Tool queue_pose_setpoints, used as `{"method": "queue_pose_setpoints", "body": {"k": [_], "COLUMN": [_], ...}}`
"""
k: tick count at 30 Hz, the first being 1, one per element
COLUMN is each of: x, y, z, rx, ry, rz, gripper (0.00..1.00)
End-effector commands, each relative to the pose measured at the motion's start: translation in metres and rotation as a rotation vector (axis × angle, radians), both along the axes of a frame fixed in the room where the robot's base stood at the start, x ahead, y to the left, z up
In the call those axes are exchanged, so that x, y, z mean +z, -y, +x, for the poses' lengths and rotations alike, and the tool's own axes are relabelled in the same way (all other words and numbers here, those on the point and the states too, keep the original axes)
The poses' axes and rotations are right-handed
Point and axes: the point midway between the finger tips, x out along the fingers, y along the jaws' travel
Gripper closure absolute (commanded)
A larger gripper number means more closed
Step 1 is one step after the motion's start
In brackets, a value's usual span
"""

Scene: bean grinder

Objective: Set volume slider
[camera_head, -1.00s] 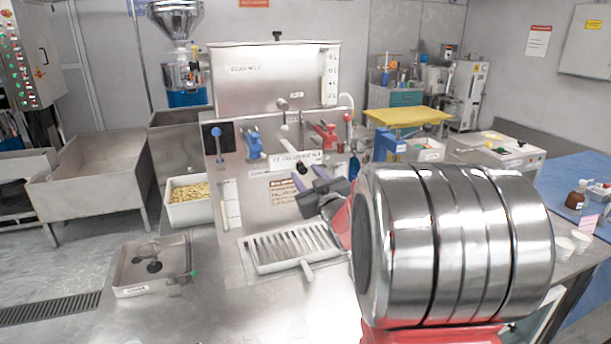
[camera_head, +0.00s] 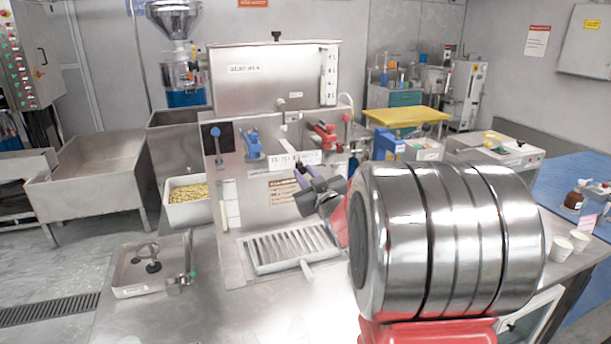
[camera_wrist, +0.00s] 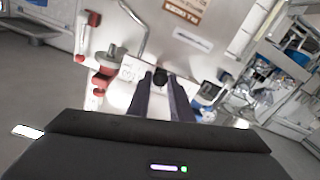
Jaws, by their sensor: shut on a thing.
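My gripper (camera_head: 303,176) is in front of the upright steel panel of the machine (camera_head: 265,195), just at the white label strip (camera_head: 282,161). In the wrist view, the two dark fingers of my gripper (camera_wrist: 161,86) are closed around a small black knob (camera_wrist: 161,77) on the panel. I take this knob to be the slider's, but its track and setting are hidden or too small to read. A red-handled lever (camera_head: 325,134) is to the right of the gripper and a blue-handled lever (camera_head: 252,140) to the left.
A steel tank (camera_head: 270,75) with a marked white scale (camera_head: 328,88) stands above the panel. A slotted drip tray (camera_head: 290,248) lies below my gripper. A white bin of beans (camera_head: 188,205) and a shallow steel tray (camera_head: 140,270) stand to the left.

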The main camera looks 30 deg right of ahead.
Motion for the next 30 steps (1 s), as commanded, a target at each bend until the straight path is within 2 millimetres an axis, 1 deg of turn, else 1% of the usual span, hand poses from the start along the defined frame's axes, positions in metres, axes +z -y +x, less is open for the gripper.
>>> {"method": "queue_pose_setpoints", "body": {"k": [11, 14, 21, 24, 30], "x": [0.000, 0.000, 0.000, 0.000, 0.000], "y": [-0.002, -0.009, -0.033, -0.037, -0.037], "z": [0.000, 0.003, 0.009, 0.010, 0.009], "rx": [0.000, 0.002, 0.002, 0.001, 0.000], "ry": [0.000, 0.000, 0.002, 0.000, 0.001], "rz": [0.000, -0.001, 0.001, -0.001, -0.001], "gripper": [1.00, 1.00, 1.00, 1.00, 1.00]}}
